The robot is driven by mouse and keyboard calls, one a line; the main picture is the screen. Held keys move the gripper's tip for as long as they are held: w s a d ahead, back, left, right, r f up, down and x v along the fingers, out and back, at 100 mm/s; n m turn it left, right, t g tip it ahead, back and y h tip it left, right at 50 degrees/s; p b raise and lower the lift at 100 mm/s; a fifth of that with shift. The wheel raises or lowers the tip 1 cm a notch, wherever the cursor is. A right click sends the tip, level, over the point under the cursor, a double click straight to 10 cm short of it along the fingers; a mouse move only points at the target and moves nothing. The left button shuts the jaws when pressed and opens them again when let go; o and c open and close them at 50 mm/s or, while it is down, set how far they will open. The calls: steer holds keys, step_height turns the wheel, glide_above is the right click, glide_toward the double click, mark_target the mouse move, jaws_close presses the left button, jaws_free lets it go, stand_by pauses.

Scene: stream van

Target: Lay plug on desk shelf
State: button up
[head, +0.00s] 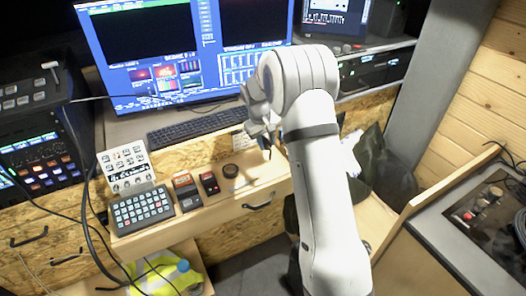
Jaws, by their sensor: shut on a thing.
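My gripper (264,137) is in the head view, over the back right part of the wooden desk shelf (262,193), in front of the monitor. The bare wood below and left of my gripper is lit and clear.
A keyboard (198,127) lies behind. Black cables hang at left. A dark bag or chair (385,165) is at right.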

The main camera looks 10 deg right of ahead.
steer(key=shift+s+a+f, duration=0.1)
steer(key=shift+a+f, duration=0.05)
steer(key=shift+f, duration=0.95)
steer(key=shift+a+f, duration=0.1)
steer(key=shift+f, duration=0.95)
steer(key=shift+f, duration=0.25)
steer(key=o, duration=1.1)
steer(key=shift+r, duration=0.1)
